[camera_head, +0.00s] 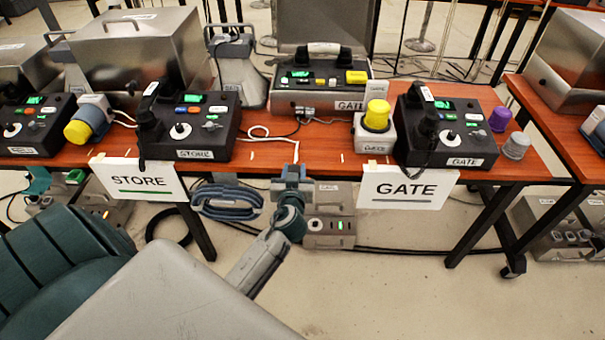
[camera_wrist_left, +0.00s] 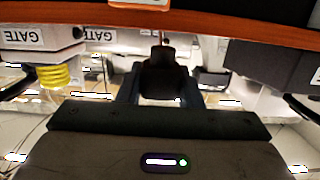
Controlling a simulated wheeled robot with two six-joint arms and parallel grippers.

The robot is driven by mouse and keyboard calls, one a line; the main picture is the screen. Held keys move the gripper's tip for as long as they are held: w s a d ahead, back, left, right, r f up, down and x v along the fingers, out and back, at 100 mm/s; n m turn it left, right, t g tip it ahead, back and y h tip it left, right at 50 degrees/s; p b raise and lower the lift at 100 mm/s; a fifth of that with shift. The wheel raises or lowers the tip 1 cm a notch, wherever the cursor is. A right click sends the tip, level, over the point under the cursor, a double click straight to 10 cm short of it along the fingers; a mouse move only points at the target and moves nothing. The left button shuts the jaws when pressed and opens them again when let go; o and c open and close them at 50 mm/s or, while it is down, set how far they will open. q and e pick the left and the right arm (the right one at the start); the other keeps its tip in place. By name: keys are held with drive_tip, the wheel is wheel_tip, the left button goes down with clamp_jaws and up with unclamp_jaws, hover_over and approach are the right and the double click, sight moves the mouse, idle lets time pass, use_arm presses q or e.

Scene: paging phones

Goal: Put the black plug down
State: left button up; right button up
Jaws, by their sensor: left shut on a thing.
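My left gripper (camera_head: 292,178) is in the middle of the head view, at the front edge of the table between the STORE and GATE signs. In the left wrist view it is shut on the black plug (camera_wrist_left: 161,78), which sits as a dark block between the two fingers. In the head view I cannot make out the plug, as the gripper hides it. I cannot tell whether the plug touches the table. My right gripper is in neither view.
The wooden table (camera_head: 268,158) has a bare strip near the gripper. The STORE phone (camera_head: 190,126) stands to the left and the GATE phone (camera_head: 446,132) to the right. A yellow-topped GATE unit (camera_head: 376,132) stands nearer. A white cable (camera_head: 262,134) lies behind the gripper.

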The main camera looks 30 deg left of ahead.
use_arm(q)
drive_tip(key=shift+w+d+f, duration=0.1)
drive_tip(key=shift+w+d, duration=0.25)
drive_tip(key=shift+w, duration=0.45)
drive_tip(key=shift+w+d+f, duration=0.1)
drive_tip(key=shift+w+f, duration=0.1)
drive_tip(key=shift+f, duration=0.75)
drive_tip(key=shift+w+d+f, duration=0.1)
drive_tip(key=shift+w+f, duration=0.1)
drive_tip(key=shift+f, duration=0.7)
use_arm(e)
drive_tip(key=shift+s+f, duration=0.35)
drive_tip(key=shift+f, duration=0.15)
